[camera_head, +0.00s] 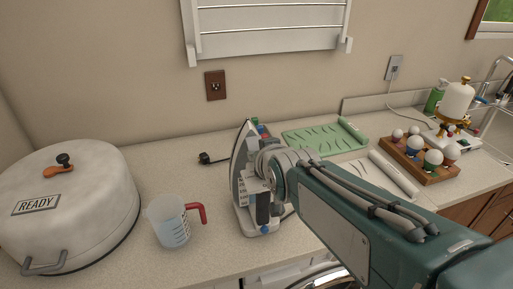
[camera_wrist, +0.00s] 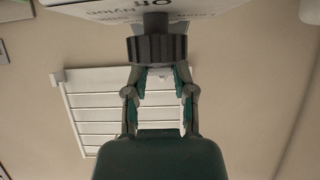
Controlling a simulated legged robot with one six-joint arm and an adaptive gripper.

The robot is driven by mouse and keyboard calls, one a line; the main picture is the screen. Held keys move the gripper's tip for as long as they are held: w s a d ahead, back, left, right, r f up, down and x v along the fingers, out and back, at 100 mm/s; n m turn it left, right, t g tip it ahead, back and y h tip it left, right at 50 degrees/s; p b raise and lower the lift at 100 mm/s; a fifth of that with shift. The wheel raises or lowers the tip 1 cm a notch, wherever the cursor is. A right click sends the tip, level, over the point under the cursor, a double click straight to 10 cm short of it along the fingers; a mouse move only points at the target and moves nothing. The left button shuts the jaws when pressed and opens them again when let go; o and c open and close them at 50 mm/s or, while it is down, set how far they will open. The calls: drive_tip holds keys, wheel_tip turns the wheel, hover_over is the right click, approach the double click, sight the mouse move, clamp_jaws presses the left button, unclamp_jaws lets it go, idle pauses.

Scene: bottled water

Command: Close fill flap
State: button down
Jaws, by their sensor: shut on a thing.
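A white and grey steam iron (camera_head: 239,180) stands upright on its heel on the counter, its flat soleplate facing left. My gripper (camera_head: 262,165) is at the iron's right side, partly covering it. In the wrist view, my gripper (camera_wrist: 158,70) is shut on a dark grey ribbed dial (camera_wrist: 158,48). The dial sits on a short stem below a white surface (camera_wrist: 95,8) with printed lettering, including "Off". I cannot make out the fill flap in either view, so its position is not clear.
A measuring jug (camera_head: 172,224) with a red handle stands left of the iron. A large white lidded pot (camera_head: 90,180) marked "READY" is farther left. A green mat (camera_head: 312,140) and a wooden tray (camera_head: 435,176) of round-topped items lie right. A wall rack (camera_head: 270,30) hangs above.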

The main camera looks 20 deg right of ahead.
drive_tip(key=shift+f, duration=0.4)
drive_tip(key=shift+c, duration=2.2)
unclamp_jaws()
drive_tip(key=shift+r, duration=0.15)
drive_tip(key=shift+s+r, duration=0.15)
drive_tip(key=shift+s, duration=0.05)
drive_tip(key=v, duration=1.1)
drive_tip(key=shift+s, duration=0.4)
